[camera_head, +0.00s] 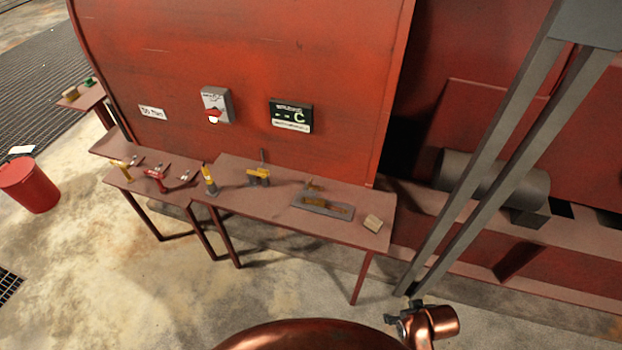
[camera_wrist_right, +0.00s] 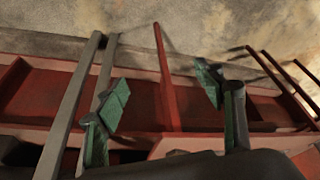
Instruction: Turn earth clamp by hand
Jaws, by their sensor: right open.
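I cannot tell for sure which piece is the earth clamp. Small hand-sized fittings stand on the brown side tables: a yellow one (camera_head: 122,169) and a red one (camera_head: 155,179) on the left table, a yellow upright one (camera_head: 209,181) and a yellow one on a dark base (camera_head: 259,176) on the right table. My right gripper (camera_head: 402,322) is at the bottom of the head view, in front of and apart from the right table. In the right wrist view its two green-padded fingers (camera_wrist_right: 163,92) are spread with nothing between them. My left gripper is not in view.
Grey posts (camera_head: 490,170) stand at right. The floor in front is clear.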

